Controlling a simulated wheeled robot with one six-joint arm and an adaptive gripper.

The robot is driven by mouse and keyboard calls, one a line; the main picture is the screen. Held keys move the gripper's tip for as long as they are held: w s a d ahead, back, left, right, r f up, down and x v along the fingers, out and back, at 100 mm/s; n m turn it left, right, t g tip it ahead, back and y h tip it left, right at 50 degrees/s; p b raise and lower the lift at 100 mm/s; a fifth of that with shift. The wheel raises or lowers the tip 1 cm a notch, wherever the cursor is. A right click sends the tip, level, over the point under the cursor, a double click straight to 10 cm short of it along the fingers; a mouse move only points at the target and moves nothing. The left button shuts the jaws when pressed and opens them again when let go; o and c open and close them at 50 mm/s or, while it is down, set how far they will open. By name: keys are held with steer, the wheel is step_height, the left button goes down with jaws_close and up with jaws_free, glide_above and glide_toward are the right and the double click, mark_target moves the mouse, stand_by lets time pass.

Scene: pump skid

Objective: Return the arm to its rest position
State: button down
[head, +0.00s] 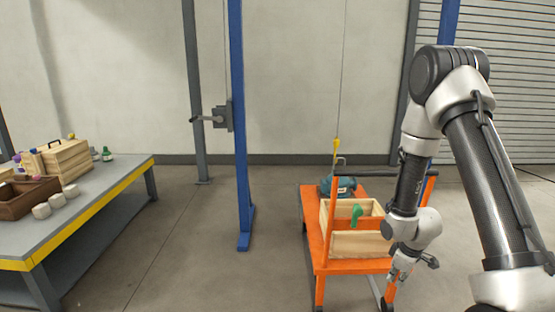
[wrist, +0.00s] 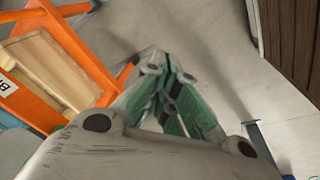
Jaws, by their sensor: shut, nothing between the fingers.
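My arm rises at the right of the head view and bends down at its elbow. My gripper (head: 391,277) hangs at the front right corner of the orange cart (head: 318,240), pointing down. In the wrist view my gripper (wrist: 172,120) is shut with nothing between its fingers. Bare floor shows beyond the fingertips. The orange cart also shows in the wrist view (wrist: 83,62), to the left of the fingers and apart from them there.
The cart carries a wooden box (head: 345,244), a green item (head: 356,214) and a teal machine (head: 338,187). A yellow hook (head: 335,146) hangs above it. A blue post (head: 238,120) stands left of it. A workbench (head: 110,197) stands far left.

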steer(key=s+r+m, duration=0.3)
steer(key=s+r, duration=0.4)
steer(key=r, duration=0.6)
steer(key=s+r+m+t, duration=0.1)
steer(key=s+r+m, duration=0.2)
steer(key=s+r, duration=0.5)
steer(key=s+a+r+m+t, duration=0.1)
steer(key=s+r, duration=0.7)
steer(key=r, duration=0.9)
steer(key=shift+r+m, duration=0.4)
steer(key=shift+m, duration=0.5)
